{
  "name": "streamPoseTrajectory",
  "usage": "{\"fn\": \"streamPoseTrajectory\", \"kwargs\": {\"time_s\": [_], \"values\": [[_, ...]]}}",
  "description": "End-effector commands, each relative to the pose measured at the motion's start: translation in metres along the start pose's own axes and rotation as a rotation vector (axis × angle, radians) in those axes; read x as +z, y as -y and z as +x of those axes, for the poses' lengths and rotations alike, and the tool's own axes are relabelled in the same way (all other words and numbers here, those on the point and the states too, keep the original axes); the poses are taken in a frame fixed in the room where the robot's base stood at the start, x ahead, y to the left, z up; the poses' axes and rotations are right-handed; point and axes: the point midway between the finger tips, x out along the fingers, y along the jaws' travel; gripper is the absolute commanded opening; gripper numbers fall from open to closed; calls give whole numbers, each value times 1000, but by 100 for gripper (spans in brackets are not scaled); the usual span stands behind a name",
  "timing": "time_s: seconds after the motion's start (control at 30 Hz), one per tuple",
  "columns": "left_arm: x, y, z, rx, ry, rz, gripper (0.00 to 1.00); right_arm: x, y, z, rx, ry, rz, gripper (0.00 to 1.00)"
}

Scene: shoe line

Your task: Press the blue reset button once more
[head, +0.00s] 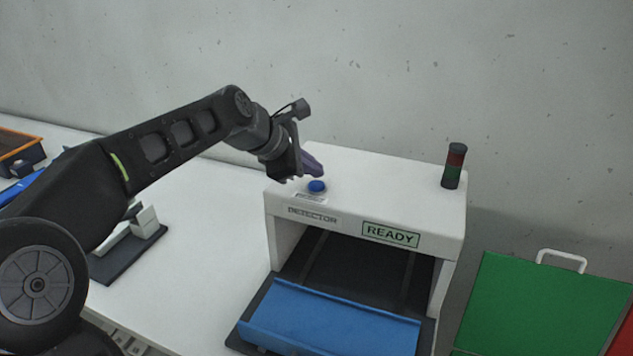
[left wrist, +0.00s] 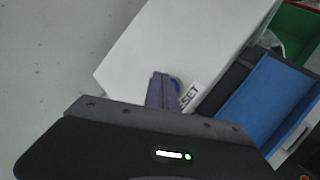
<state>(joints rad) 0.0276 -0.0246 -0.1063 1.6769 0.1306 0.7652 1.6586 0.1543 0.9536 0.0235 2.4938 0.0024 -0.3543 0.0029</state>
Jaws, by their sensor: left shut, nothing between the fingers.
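The blue reset button (head: 317,186) sits on top of the white detector box (head: 390,190), near its front left corner. A small label lies just in front of the button. My left gripper (head: 316,172) is shut and empty, with its purple fingertips just above and behind the button; I cannot tell whether they touch it. In the left wrist view the shut fingers (left wrist: 160,92) partly cover the button (left wrist: 176,84), beside the label reading RESET (left wrist: 189,97). The detector's front sign (head: 391,235) reads READY. My right gripper is not in view.
A signal tower (head: 455,166) stands at the box's back right. A blue tray (head: 328,318) lies at the detector's opening. A green panel (head: 540,300) with a white handle is at the right. A dark fixture with pale blocks (head: 130,245) lies on the table at left.

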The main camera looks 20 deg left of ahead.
Motion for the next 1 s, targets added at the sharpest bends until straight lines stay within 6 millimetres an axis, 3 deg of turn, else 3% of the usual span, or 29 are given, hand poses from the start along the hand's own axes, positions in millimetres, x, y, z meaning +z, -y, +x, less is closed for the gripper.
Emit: {"fn": "streamPoseTrajectory", "kwargs": {"time_s": [0.17,0.6,1.0], "values": [[3,-3,-4,1,0,0,0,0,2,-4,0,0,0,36],[24,-24,-33,0,0,0,0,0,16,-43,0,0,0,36],[25,-26,-35,0,0,0,0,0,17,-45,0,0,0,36]]}}
